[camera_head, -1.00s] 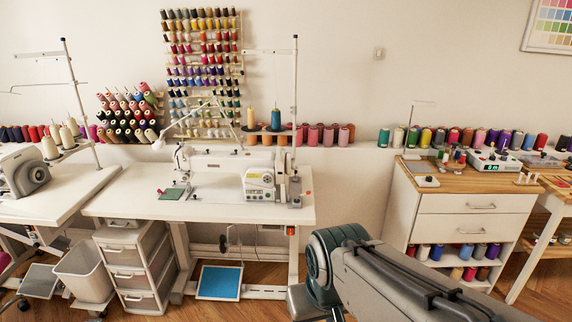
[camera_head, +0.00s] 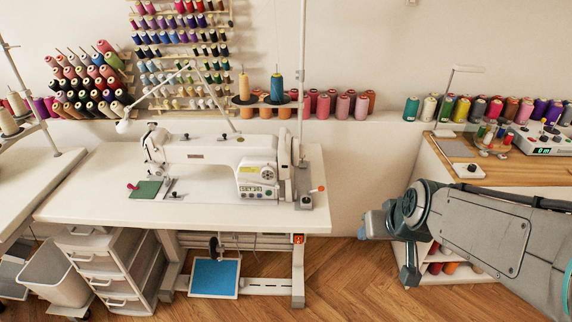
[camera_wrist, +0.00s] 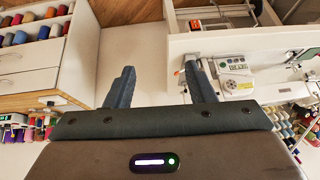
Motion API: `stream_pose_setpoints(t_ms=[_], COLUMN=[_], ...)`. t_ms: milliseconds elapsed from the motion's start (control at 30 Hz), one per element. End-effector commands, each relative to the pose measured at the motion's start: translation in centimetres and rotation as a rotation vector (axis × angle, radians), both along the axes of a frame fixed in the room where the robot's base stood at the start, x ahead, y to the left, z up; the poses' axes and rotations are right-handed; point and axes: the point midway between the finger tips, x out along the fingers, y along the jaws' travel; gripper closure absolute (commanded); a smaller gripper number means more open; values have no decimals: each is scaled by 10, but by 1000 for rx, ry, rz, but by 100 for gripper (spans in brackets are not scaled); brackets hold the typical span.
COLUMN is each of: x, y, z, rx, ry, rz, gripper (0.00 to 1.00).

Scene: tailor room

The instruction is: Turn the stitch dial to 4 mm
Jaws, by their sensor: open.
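A white sewing machine (camera_head: 205,153) stands on a white table (camera_head: 110,200) left of centre in the head view. Its right end carries a round dial (camera_head: 269,173) above a small panel with a green-lit display (camera_head: 252,189). The dial's marks are too small to read. The machine also shows upside down at the upper right of the wrist view (camera_wrist: 258,70). My gripper (camera_wrist: 160,67) is open and empty, with its two fingers apart. The machine's end is beyond the right finger, with no contact visible. In the head view my arm is at the right, away from the machine.
A thread stand with cones (camera_head: 264,100) rises behind the machine. A wooden-topped cabinet (camera_head: 480,175) with a device and spools stands at the right. Drawers (camera_head: 105,262) and a bin (camera_head: 55,275) are at the lower left. Open floor (camera_head: 345,270) lies between table and cabinet.

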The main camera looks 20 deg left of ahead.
Motion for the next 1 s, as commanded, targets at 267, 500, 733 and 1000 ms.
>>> stream_pose_setpoints(t_ms=[267,500,733,1000], x=[101,137,129,119], y=[111,205,268,293], z=[-57,-102,-124,-125], rx=[-33,-206,-404,-499], ry=[-350,-696,-1003,-1152], rz=[176,278,337,348], gripper=[51,51,51,51])
